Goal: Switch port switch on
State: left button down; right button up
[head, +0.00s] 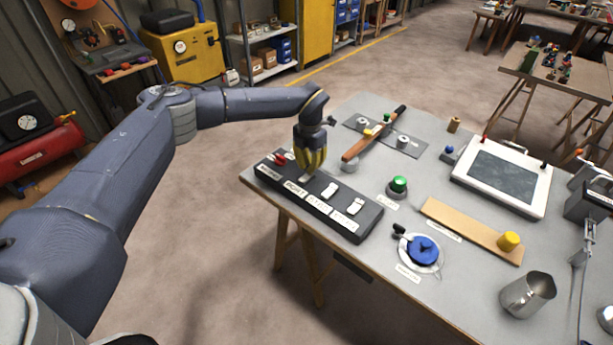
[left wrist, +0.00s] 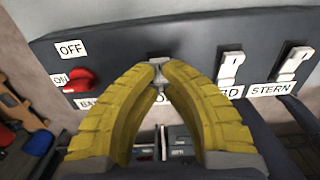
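The dark switch panel (head: 370,225) lies along the near left edge of the grey table, with a row of switches and white labels. The port switch is mostly hidden behind my left gripper (head: 308,172); its label PORT (head: 293,187) shows just below. In the left wrist view my yellow fingers (left wrist: 158,78) come together at their tips, right at the port switch's place on the panel (left wrist: 195,45). I cannot tell whether they touch the lever or which way it sits. A red switch (left wrist: 82,80) stands beside the ON label (left wrist: 60,80), below OFF (left wrist: 71,49). My right gripper is not in view.
Two white switches (head: 330,190) (head: 355,206) stand right of the gripper. A metal cup (head: 527,293) stands at the near right.

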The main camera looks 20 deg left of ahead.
pick_arm(q)
jog(key=shift+f, duration=1.25)
dwell(0.7)
jog(key=shift+r, duration=3.55)
